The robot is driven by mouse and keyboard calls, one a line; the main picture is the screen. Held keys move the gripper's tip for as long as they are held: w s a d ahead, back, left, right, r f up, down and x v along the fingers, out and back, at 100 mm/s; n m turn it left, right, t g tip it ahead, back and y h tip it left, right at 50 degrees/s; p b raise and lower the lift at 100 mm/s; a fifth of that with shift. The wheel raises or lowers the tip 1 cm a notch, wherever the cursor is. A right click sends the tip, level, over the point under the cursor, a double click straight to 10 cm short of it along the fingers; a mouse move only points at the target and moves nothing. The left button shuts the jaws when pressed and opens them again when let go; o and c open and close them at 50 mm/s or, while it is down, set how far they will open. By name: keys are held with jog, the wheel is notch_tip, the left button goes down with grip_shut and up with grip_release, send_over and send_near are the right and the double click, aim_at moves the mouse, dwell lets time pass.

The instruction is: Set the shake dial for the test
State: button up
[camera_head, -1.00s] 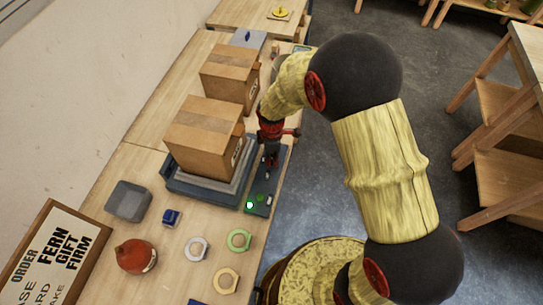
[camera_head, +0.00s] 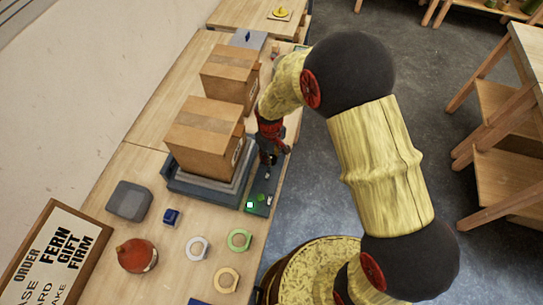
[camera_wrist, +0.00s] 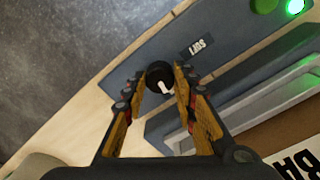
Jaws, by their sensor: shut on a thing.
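The dial is a round black knob (camera_wrist: 157,70) with a white pointer mark, on a dark grey control panel (camera_wrist: 125,75) in the wrist view. My gripper (camera_wrist: 160,82) has one yellow finger on each side of the knob and is shut on it. A small label (camera_wrist: 197,47), which seems to read SOFT, lies beside the knob. In the head view my gripper (camera_head: 269,162) is over the panel (camera_head: 261,203), right of the shake platform (camera_head: 210,190). There my gripper hides the knob.
A cardboard box (camera_head: 206,138) stands on the platform, and another box (camera_head: 229,74) stands behind it. A green light (camera_head: 250,205) glows on the panel.

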jog(key=m, duration=0.5)
jog(key=shift+m, duration=0.3)
jog(key=shift+w+m, duration=0.1)
jog(key=shift+m, duration=2.2)
jog(key=o, duration=1.2)
jog(key=shift+c, duration=0.2)
jog(key=shift+r, duration=0.15)
notch_tip(320, 180, up, 12)
jog(key=shift+a, duration=0.1)
